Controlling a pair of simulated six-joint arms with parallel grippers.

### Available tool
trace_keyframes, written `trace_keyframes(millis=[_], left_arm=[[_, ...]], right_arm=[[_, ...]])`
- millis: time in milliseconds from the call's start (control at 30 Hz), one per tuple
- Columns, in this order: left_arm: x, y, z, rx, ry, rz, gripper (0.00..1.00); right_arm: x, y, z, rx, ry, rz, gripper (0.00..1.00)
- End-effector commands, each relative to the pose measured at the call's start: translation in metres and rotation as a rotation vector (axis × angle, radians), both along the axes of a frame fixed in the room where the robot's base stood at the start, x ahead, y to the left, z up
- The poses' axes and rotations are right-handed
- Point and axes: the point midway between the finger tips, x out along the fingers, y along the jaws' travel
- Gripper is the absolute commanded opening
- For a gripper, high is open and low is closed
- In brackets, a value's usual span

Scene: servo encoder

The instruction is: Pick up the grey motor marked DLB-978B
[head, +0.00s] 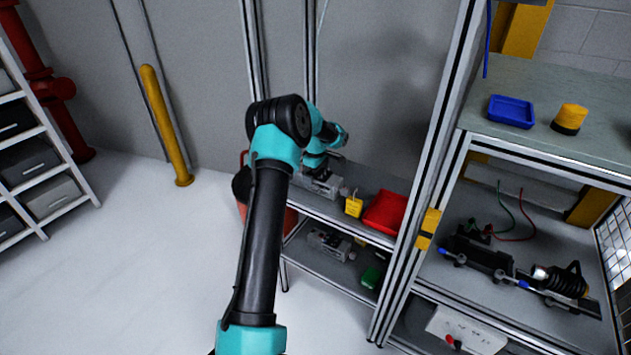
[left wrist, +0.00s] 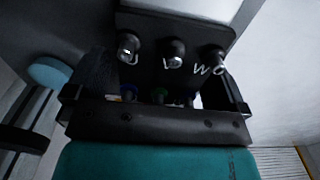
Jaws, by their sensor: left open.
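A grey motor (head: 328,187) lies on the upper shelf of the low rack in the head view, partly hidden by my left arm. My left gripper (head: 318,172) is open and right over it. In the left wrist view, the gripper (left wrist: 160,82) has its fingers apart, with a dark terminal plate (left wrist: 172,68) showing between and beyond them. The plate has three posts and the letters U, V, W. Another grey motor-like unit (head: 330,244) lies on the lower shelf. I cannot read DLB-978B on either. My right gripper is not in view.
On the upper shelf, a yellow tag or block (head: 353,206) and a red tray (head: 386,212) lie right of the motor. A green item (head: 371,277) is on the lower shelf. A metal frame post (head: 425,180) stands at the right. Open floor lies to the left.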

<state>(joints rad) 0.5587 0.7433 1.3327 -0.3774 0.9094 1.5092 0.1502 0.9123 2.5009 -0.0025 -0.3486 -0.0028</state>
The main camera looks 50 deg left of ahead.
Motion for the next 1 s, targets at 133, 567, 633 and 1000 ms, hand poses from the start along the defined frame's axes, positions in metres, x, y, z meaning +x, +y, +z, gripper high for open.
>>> trace_keyframes(millis=[133, 567, 633, 1000], left_arm=[[0.0, 0.0, 0.0001, 0.0, 0.0, 0.0, 1.0], [0.0, 0.0, 0.0002, 0.0, 0.0, 0.0, 0.71], [0.0, 0.0, 0.0002, 0.0, 0.0, 0.0, 0.65], [0.0, 0.0, 0.0002, 0.0, 0.0, 0.0, 0.29]], right_arm=[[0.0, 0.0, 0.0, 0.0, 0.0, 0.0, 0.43], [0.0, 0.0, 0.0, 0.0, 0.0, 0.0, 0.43], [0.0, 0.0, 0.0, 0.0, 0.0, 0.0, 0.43], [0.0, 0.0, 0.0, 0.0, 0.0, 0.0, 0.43]])
